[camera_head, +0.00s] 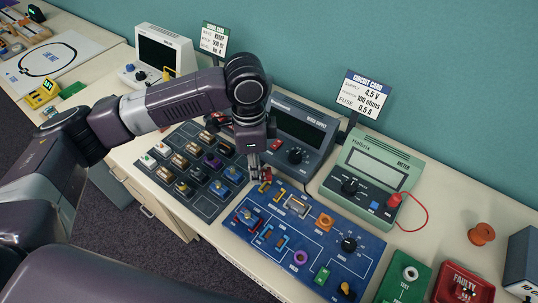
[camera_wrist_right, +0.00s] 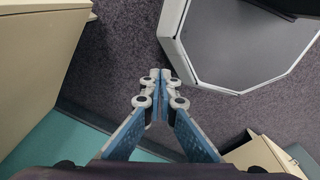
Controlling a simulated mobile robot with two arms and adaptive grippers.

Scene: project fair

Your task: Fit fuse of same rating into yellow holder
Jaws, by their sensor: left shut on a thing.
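My left gripper (camera_head: 262,179) points down over the upper left corner of the blue circuit board (camera_head: 258,236). It is shut on a small part that looks like a fuse, mostly hidden by the fingers. A small red and yellow piece, which may be the yellow holder (camera_head: 264,187), shows right at the fingertips. I cannot tell whether the held part touches it. The circuit card (camera_head: 364,97) behind reads 4.5 V, 100 ohms and fuse 0.5 A. My right gripper (camera_wrist_right: 160,79) shows in the right wrist view, shut and empty, above the floor.
A dark parts tray (camera_head: 205,205) with several components lies left of the board. A dark power supply (camera_head: 302,127) and a green meter (camera_head: 369,170) with a red lead stand behind. Green and red test blocks (camera_head: 463,286) are at the front right. Several components sit on the board.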

